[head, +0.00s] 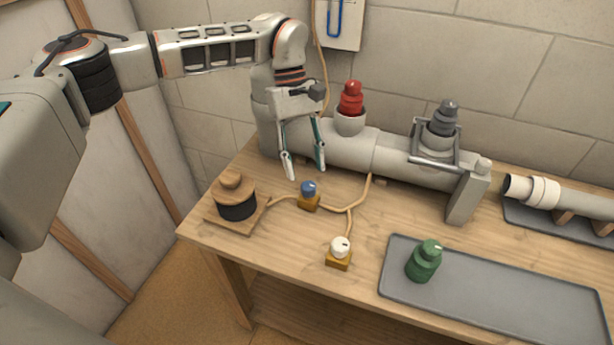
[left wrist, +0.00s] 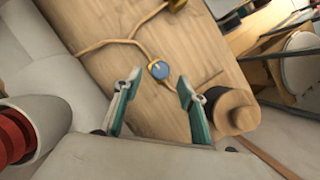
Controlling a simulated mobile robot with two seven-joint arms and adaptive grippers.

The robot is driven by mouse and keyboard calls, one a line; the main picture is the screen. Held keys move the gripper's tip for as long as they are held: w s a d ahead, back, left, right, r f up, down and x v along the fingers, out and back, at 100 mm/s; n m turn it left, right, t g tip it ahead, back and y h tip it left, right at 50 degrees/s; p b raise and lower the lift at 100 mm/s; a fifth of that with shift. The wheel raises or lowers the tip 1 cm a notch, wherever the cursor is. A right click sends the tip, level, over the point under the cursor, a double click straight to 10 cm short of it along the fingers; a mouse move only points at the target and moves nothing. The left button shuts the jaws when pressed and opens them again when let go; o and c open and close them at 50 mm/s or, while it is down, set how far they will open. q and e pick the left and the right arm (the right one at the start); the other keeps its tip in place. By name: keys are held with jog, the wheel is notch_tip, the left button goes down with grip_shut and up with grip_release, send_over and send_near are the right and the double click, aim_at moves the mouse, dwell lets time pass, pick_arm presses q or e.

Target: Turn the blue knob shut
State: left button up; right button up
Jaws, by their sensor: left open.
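The blue knob (head: 308,188) sits on a small yellow-brown base on the wooden table, with tan cords joining it. My left gripper (head: 305,174) is open and points down above the table, close to the knob and a little above and behind it. In the left wrist view the blue knob (left wrist: 159,70) lies ahead of the two fingertips, between their lines, and the gripper (left wrist: 158,80) is empty. A light mark shows on the knob. I cannot tell whether the fingers are level with it. My right gripper is not in view.
A white knob (head: 340,248) stands nearer the front edge. A wood and black round piece (head: 236,199) stands left of the blue knob. A grey pipe (head: 345,150) with a red fitting (head: 351,98) runs behind. A grey tray (head: 480,290) holds a green fitting (head: 424,261).

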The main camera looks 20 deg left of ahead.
pick_arm(q)
jog(key=v, duration=0.7)
jog(key=shift+r, duration=0.25)
jog(key=shift+w, duration=0.1)
